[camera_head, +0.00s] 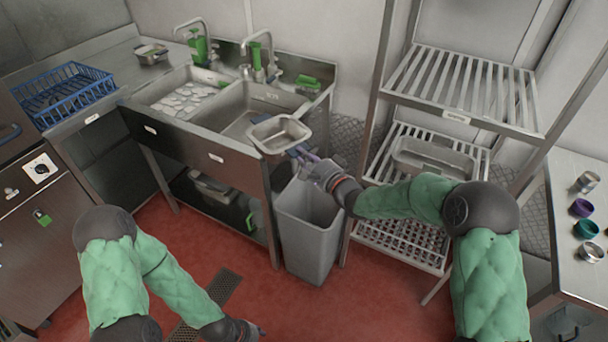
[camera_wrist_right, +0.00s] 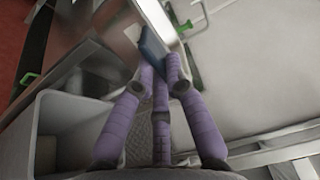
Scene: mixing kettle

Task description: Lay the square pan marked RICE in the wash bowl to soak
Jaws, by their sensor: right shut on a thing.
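A square metal pan (camera_head: 280,134) is held level by my right gripper (camera_head: 300,155) at the front right edge of the sink unit, in front of the right bowl. The fingers are shut on a blue part at its near corner, which also shows between the purple fingers in the right wrist view (camera_wrist_right: 154,48). No RICE marking is readable. The sink has a left bowl (camera_head: 165,84) with white patches in it and a right bowl (camera_head: 262,96) that looks empty. Labels on the sink front are too small to read. My left gripper (camera_head: 258,332) is low at the bottom edge, its fingers barely visible.
A grey bin (camera_head: 308,225) stands below the pan. Taps (camera_head: 258,62) with green parts rise behind the bowls. A blue rack (camera_head: 62,95) and a small pan (camera_head: 151,53) sit at left. A wire shelf (camera_head: 460,85) with another pan (camera_head: 433,158) stands at right.

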